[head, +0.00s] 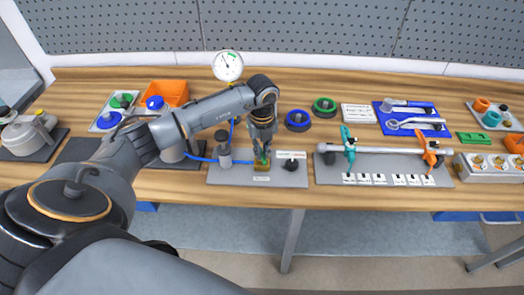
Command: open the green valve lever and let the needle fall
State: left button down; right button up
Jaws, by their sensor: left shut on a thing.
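My left gripper (263,157) reaches down over the grey valve plate (233,178) in the middle of the bench. It is shut on the small green valve lever (264,161), which its fingers mostly hide. The lever sits on a brass-coloured valve body (261,168); its exact angle cannot be told. The round white gauge (228,66) stands behind my left arm, with a green mark near its top. Its dark needle is too small to read exactly. A blue hose (200,158) runs to the fittings on the plate. My right gripper is out of view.
A rail stand (385,154) to the right carries a teal lever (349,146) and an orange lever (431,150). A black knob (291,164) is close to the gripper's right. Blue (298,120) and green rings (324,107) lie behind. An orange bin (168,92) stands at the left.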

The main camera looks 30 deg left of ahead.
aim_at(262, 153)
pick_arm(q)
jog(key=n, duration=0.6)
jog(key=shift+n, duration=0.3)
jog(key=n, duration=0.3)
jog(key=shift+w+r+n, duration=0.1)
jog(key=shift+n, duration=1.7)
jog(key=c, duration=1.4)
grip_release()
notch_tip(262, 153, up, 12)
